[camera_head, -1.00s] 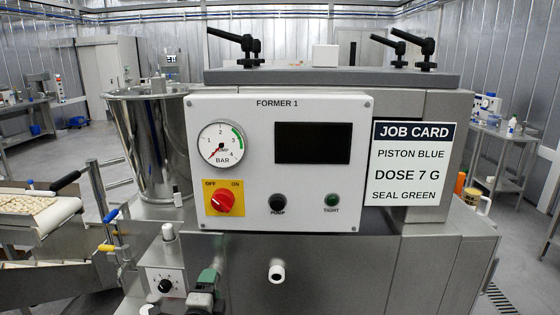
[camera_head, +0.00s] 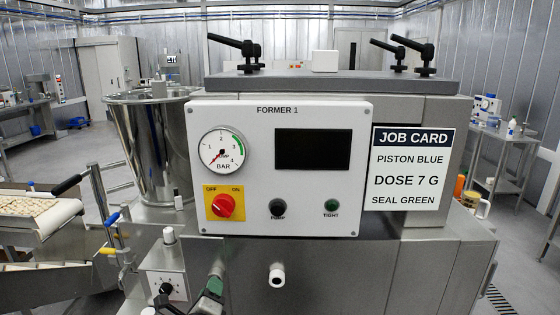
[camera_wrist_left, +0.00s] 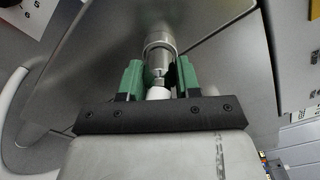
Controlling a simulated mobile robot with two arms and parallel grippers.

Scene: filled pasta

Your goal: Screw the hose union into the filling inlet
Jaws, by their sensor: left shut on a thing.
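My left gripper (camera_head: 212,286), with green fingertips, is low in front of the machine in the head view, left of a white-ended stub (camera_head: 277,274) on the machine front. In the left wrist view the gripper (camera_wrist_left: 158,80) has its two green fingers on either side of a small metal and white piece, which I take for the hose union (camera_wrist_left: 157,92). A wider steel cylinder (camera_wrist_left: 160,45), perhaps the filling inlet, lies just beyond and in line with it. I cannot tell whether the threads are engaged. The right gripper is not in view.
The control panel (camera_head: 300,210) carries a pressure gauge (camera_head: 222,148) near zero, a red switch (camera_head: 222,206) and an unlit-looking green TIGHT lamp (camera_head: 332,205). A steel hopper (camera_head: 150,150) stands left. A knob box (camera_head: 165,275) sits close left of my gripper.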

